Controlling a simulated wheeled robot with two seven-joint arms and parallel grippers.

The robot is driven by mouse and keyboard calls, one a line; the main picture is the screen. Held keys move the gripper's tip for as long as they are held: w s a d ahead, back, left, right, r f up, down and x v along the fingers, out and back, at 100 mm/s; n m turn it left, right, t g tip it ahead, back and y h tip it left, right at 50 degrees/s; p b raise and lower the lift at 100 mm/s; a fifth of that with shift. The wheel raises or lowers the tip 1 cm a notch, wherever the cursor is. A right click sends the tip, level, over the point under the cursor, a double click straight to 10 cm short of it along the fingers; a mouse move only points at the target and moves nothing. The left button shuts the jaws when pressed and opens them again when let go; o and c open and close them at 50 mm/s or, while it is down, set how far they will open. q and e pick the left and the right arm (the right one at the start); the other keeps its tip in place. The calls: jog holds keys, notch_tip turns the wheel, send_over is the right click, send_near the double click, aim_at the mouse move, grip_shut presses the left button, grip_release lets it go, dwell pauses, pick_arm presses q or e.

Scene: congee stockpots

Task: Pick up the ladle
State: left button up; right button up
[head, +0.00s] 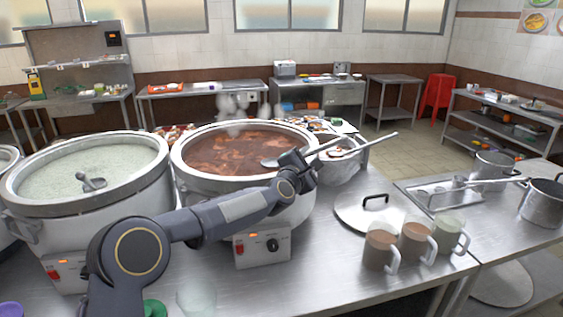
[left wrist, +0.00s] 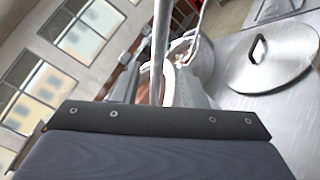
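A metal ladle (head: 269,162) has its bowl low over the reddish congee in the middle stockpot (head: 182,165). Its thin handle (head: 325,145) slants up to the right past my left gripper (head: 298,160). The gripper is at the handle, over the pot's right rim; its fingertips are too small and overlapped to show a gap. My right gripper is in neither view.
A green congee pot with another ladle (head: 93,183) stands left. A smaller pot (head: 345,172) with a long handle stands behind right.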

aim_at(314, 152)
pick_arm(q)
jog(key=p+x, duration=0.1)
jog(key=x, duration=0.1)
jog(key=p+x, duration=0.1)
jog(key=shift+w+d+r, duration=0.15)
jog(key=shift+w+r, duration=0.05)
jog(key=shift+w, duration=0.15)
jog(key=shift+w+d+f+p, duration=0.15)
jog(key=shift+w+p, duration=0.15)
jog(key=shift+w, duration=0.15)
jog(key=shift+c, duration=0.3)
grip_shut()
dwell(0.4)
